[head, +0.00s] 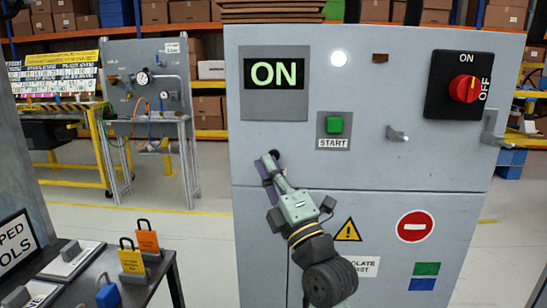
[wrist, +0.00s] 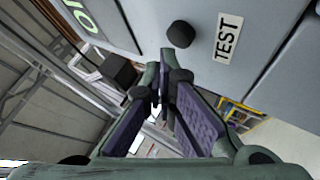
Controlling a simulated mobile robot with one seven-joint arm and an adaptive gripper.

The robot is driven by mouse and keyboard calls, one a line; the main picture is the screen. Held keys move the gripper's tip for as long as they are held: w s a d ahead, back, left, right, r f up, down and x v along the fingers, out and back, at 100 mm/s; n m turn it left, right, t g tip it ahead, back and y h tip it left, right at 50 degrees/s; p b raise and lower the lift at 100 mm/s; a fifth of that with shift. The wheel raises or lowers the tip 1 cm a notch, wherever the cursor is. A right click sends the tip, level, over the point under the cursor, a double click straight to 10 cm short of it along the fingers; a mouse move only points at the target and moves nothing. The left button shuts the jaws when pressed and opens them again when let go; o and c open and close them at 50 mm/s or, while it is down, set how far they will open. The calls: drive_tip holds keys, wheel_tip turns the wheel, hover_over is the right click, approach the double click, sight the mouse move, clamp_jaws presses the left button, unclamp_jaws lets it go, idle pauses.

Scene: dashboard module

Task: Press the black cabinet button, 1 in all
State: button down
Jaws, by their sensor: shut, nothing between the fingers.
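In the wrist view, the round black cabinet button (wrist: 181,34) stands out from the grey cabinet face beside a white TEST label (wrist: 228,37). My gripper (wrist: 165,88) has its purple-padded fingers shut and empty. In that picture its tips lie just below the button, and I cannot tell whether they touch it. In the head view, my gripper (head: 268,160) is in front of the left part of the cabinet (head: 360,165), below the ON display (head: 275,75). The button and its label cannot be made out there, behind my gripper.
The green START button (head: 334,125) is right of my gripper. A lit white lamp (head: 338,58), a red rotary switch (head: 464,88) and metal handles (head: 397,134) are on the cabinet. A dark table (head: 150,275) with padlocks stands at the lower left. Floor is clear left of the cabinet.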

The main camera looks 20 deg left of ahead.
drive_tip(key=shift+w+a+b, duration=0.25)
drive_tip(key=shift+w+b, duration=0.5)
drive_tip(key=shift+b, duration=0.15)
idle(0.6)
drive_tip(key=shift+s, duration=0.15)
drive_tip(key=shift+s+d+b, duration=0.25)
drive_tip(key=shift+s+b, duration=0.1)
drive_tip(key=shift+s, duration=0.3)
drive_tip(key=shift+s+d+b, duration=0.15)
drive_tip(key=shift+s+d, duration=0.1)
drive_tip(key=shift+s, duration=0.55)
drive_tip(key=shift+s+d+b, duration=0.2)
drive_tip(key=shift+s, duration=0.6)
drive_tip(key=shift+s+d+b, duration=0.15)
drive_tip(key=shift+s+d, duration=0.1)
drive_tip(key=shift+s, duration=0.55)
drive_tip(key=shift+a, duration=0.1)
